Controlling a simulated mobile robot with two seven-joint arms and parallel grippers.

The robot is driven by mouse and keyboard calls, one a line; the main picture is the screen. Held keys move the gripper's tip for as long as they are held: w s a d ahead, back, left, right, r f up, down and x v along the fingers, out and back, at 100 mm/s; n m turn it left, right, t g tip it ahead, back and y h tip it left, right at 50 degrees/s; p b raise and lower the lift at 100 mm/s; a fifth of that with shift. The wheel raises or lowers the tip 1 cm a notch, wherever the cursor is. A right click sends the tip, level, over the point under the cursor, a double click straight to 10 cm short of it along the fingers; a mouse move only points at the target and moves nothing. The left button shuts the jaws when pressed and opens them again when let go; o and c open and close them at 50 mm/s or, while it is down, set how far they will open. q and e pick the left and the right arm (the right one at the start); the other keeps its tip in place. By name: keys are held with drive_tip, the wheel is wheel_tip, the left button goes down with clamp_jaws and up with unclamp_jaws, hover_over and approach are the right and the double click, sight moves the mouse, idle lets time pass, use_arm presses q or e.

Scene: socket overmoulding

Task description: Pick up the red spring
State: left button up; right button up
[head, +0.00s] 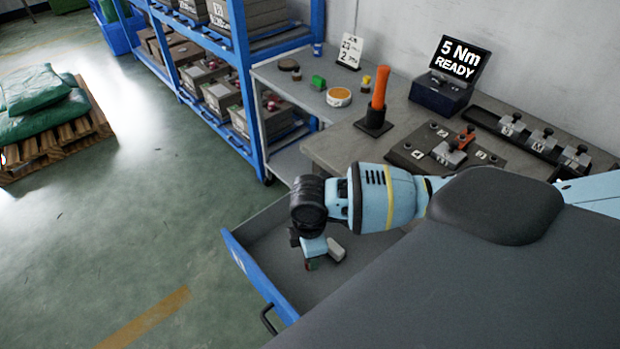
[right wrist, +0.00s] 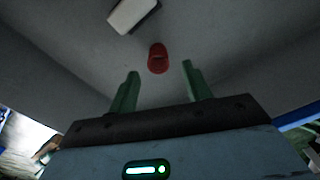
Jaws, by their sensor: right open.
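The red spring (right wrist: 157,58) lies on the grey floor of the open drawer (head: 262,284). In the right wrist view it is a short red cylinder just beyond and between my fingertips, apart from both fingers. My right gripper (right wrist: 160,75) is open and empty, with its two green fingers on either side of the spring's line. In the head view my right gripper (head: 313,262) reaches down into the drawer, and I cannot make out the spring clearly there. My left gripper is not in view.
A pale block (right wrist: 134,14) lies in the drawer near the spring; it also shows in the head view (head: 336,249). The drawer walls surround the gripper. The workbench (head: 330,150) above holds an orange-handled tool (head: 379,88), a fixture plate (head: 410,158) and a display (head: 461,58).

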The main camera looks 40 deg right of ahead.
wheel_tip(320, 180, down, 5)
drive_tip(key=shift+d+f+b, duration=0.1)
drive_tip(key=shift+d+b, duration=0.05)
drive_tip(key=shift+b, duration=0.15)
drive_tip(key=c, duration=0.9)
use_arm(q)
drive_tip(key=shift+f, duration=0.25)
